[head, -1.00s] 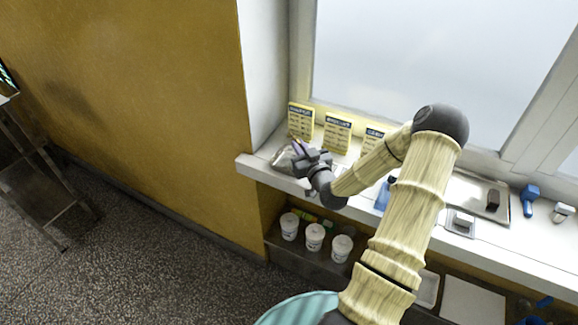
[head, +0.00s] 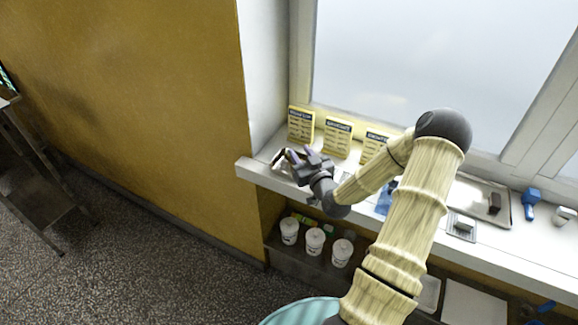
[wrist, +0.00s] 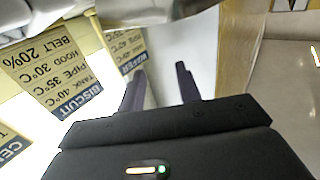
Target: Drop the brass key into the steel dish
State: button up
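My gripper (head: 285,157) is over the left end of the white window sill, near the yellow cards. In the wrist view its two dark purple fingers (wrist: 158,72) stand apart, with no object visible between them. I cannot make out the brass key in any view. A greyish patch beneath the gripper at the sill's left end is mostly covered by the fingers, and I cannot tell whether it is the steel dish.
Yellow label cards (head: 301,124) stand along the window. A metal tray (head: 475,190) with a dark block and a blue tool (head: 530,203) lie to the right. White tubs (head: 314,241) stand on a shelf below. A yellow wall (head: 150,100) is at left.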

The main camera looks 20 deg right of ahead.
jog(key=s+p, duration=0.7)
jog(key=s, duration=0.9)
jog(key=shift+s, duration=0.15)
jog(key=shift+a, duration=0.1)
dwell(0.4)
jog(key=w+a+f+n+g+y, duration=0.25)
jog(key=a+n+g, duration=0.3)
jog(key=g, duration=0.35)
jog(key=s+a+r+m+g+h, duration=0.1)
jog(key=s+a+r+m+g, duration=0.1)
jog(key=a+r, duration=0.4)
jog(key=s+a+r+m+g+h, duration=0.1)
jog(key=s+a+r+m+g, duration=0.2)
jog(key=s+a+r, duration=0.3)
notch_tip(320, 180, up, 2)
jog(key=shift+s+r+g, duration=0.1)
jog(key=shift+s+g, duration=0.45)
jog(key=shift+g, duration=0.15)
